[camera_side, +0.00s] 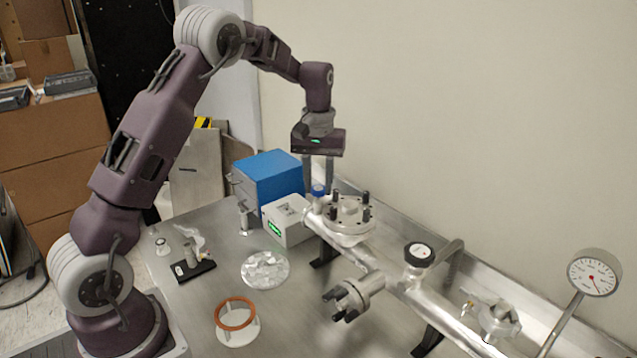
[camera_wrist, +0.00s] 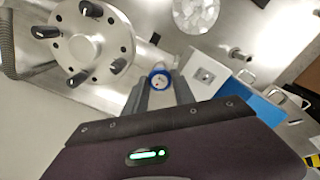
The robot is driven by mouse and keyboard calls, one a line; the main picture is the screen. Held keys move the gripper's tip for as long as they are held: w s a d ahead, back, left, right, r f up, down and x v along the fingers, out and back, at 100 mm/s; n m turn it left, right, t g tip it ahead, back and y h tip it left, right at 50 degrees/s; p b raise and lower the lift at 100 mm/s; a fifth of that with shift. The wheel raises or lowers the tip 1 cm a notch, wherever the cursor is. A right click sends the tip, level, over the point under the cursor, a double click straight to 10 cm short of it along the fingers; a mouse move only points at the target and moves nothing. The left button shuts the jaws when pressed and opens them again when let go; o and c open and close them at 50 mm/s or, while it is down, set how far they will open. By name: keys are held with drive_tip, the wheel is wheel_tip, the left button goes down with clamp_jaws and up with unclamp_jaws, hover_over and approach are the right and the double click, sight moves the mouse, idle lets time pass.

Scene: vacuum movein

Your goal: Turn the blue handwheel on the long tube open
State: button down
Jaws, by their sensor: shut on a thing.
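The long steel tube (camera_side: 395,283) runs from the middle of the bench to the lower right. The blue handwheel (camera_side: 318,190) sits at its far left end, beside a round flange (camera_side: 348,214) with several black-capped studs. My gripper (camera_side: 318,181) points down from above, its two fingers shut on the blue handwheel, one on each side. In the wrist view the blue handwheel (camera_wrist: 160,72), with a pale centre, shows between the fingertips (camera_wrist: 159,88). Its far rim shows; the fingers partly hide its sides. I cannot tell how far it is turned.
A blue box (camera_side: 268,178) and a white box (camera_side: 287,222) with a green display stand close left of the gripper. A black-rimmed knob (camera_side: 418,254) and a dial gauge (camera_side: 594,273) stand to the right. A foil disc (camera_side: 265,268) and an orange ring (camera_side: 235,313) are in front.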

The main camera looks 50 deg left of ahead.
sight(318, 188)
drive_tip(key=shift+n, duration=1.5)
drive_tip(key=c, duration=1)
unclamp_jaws()
drive_tip(key=shift+c, duration=0.2)
wheel_tip(318, 188, up, 7)
drive_tip(key=shift+r, duration=0.1)
